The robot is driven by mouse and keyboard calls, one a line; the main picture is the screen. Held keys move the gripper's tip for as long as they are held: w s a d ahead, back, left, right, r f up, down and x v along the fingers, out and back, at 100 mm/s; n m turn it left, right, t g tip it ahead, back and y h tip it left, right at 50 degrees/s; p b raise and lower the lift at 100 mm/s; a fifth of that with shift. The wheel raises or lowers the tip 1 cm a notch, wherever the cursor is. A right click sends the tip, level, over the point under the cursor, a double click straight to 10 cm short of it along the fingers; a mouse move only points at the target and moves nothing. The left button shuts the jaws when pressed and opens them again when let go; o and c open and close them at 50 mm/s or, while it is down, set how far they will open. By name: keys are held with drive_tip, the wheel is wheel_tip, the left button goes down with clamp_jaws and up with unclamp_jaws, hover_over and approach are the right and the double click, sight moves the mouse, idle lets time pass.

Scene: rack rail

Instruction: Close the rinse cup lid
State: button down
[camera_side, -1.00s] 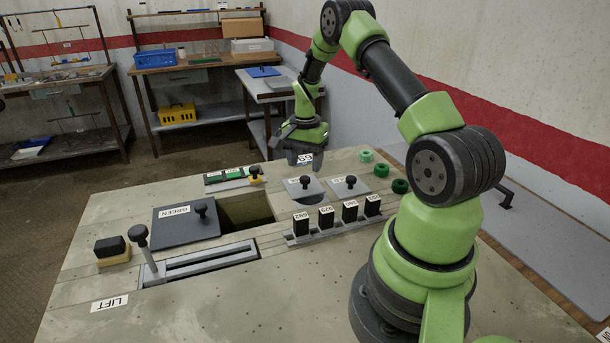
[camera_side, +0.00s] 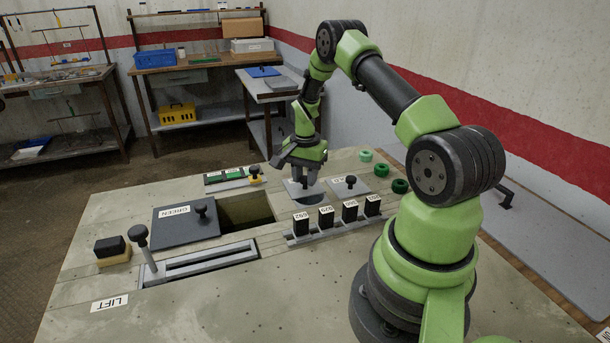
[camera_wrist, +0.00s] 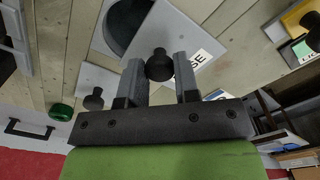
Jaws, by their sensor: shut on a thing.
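The rinse cup lid (camera_side: 293,191) is a light grey square plate with a black knob, and part of its label, ending in SE, shows in the wrist view (camera_wrist: 186,32). The knob (camera_wrist: 158,66) is between the two fingers of my gripper (camera_side: 304,185), which are shut on it. The dark round cup opening (camera_wrist: 124,20) lies beside the plate and is uncovered in the part I see. In the side view my fingers hide most of the knob.
A second grey lid (camera_side: 358,188) with a black knob lies close to the right. Labelled black blocks (camera_side: 326,217) stand in a rack in front. Green rings (camera_side: 400,186) lie at the right. A dark GREEN cover (camera_side: 180,228) sits beside an open pit (camera_side: 245,209) at the left.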

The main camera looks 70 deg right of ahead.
drive_tip(key=shift+s+a, duration=1.65)
drive_tip(key=c, duration=0.8)
unclamp_jaws()
drive_tip(key=shift+c, duration=0.2)
drive_tip(key=shift+w+d, duration=0.1)
wheel_tip(320, 180, up, 10)
